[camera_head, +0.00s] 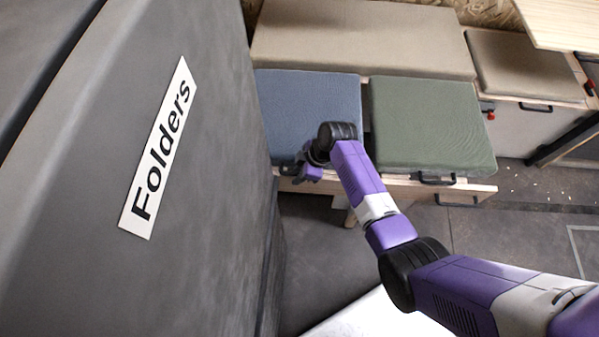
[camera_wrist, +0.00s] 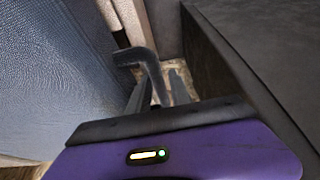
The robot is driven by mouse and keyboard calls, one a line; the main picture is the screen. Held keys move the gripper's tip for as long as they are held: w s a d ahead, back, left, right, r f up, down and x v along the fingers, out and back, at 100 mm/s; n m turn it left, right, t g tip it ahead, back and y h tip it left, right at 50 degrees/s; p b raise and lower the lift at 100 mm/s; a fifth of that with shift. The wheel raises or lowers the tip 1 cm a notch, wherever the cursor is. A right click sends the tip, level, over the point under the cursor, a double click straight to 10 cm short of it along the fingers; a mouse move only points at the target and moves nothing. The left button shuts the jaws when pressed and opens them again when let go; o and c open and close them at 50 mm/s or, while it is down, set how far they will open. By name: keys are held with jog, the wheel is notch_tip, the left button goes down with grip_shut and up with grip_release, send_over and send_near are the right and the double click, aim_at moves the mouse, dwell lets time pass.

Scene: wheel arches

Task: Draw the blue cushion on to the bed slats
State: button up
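The blue cushion (camera_head: 309,108) lies at the front left of the bench, left of the green cushion (camera_head: 425,122). It also fills the left of the wrist view (camera_wrist: 45,85). My gripper (camera_head: 310,172) is low at the front edge of the blue cushion, near its left part. In the wrist view a dark bent piece, which looks like a pull handle (camera_wrist: 148,66), stands just ahead of my gripper's purple body.
A tall grey cabinet labelled Folders (camera_head: 160,150) stands close on the left. A long beige cushion (camera_head: 360,38) lies behind, with another beige cushion (camera_head: 522,66) at right. A black handle (camera_head: 436,180) shows below the green cushion. Floor (camera_head: 330,255) is open in front.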

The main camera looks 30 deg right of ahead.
grip_shut()
dwell(1.2)
jog(key=shift+o, duration=1.6)
grip_release()
